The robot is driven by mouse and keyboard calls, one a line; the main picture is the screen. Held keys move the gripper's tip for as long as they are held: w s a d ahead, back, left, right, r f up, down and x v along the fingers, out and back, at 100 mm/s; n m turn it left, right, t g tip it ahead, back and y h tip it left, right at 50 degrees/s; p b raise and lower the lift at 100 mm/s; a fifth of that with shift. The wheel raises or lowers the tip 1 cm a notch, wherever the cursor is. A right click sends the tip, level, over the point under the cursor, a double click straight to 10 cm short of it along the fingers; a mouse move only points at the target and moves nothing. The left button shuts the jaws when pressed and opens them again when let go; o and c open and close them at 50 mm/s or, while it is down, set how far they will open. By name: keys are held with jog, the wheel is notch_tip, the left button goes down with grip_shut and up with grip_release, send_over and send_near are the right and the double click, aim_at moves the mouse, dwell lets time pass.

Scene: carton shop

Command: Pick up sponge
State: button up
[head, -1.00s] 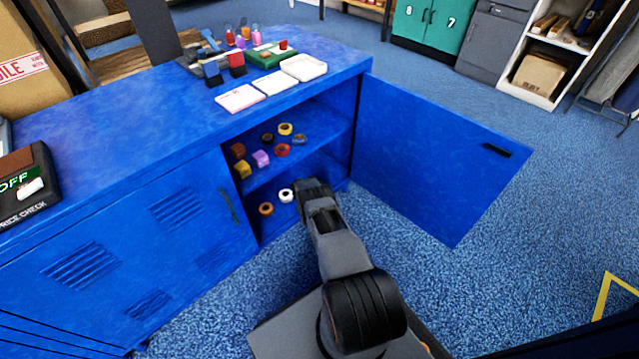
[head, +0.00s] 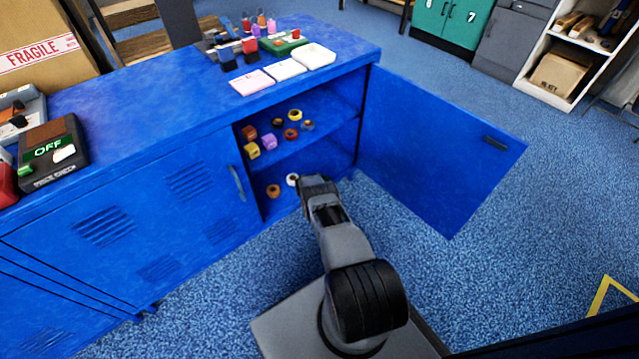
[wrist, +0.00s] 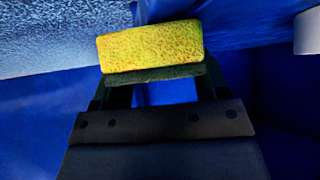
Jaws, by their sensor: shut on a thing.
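The sponge (wrist: 150,46) is a yellow block with a dark green layer on one side. It sits between the fingertips of my gripper (wrist: 152,76) in the wrist view, and the gripper is shut on it. In the head view my gripper (head: 314,184) is at the open front of the blue cabinet (head: 200,135), near its lower compartment. The sponge cannot be made out in the head view, where the arm covers that spot.
The cabinet door (head: 435,150) stands open at the right. Tape rolls and small blocks lie on the upper shelf (head: 305,145). A white roll (head: 292,180) and an orange roll (head: 273,191) lie in the bottom beside my gripper. Blue carpet (head: 420,270) in front is clear.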

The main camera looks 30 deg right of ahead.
jog(key=o, duration=1)
jog(key=shift+c, duration=0.2)
jog(key=shift+s+a+r+p, duration=0.2)
jog(key=shift+r+p, duration=0.25)
jog(key=shift+p, duration=0.2)
jog(key=p+v, duration=1.2)
jog(key=shift+a+r, duration=0.15)
jog(key=shift+a, duration=0.2)
jog(key=shift+s, duration=0.1)
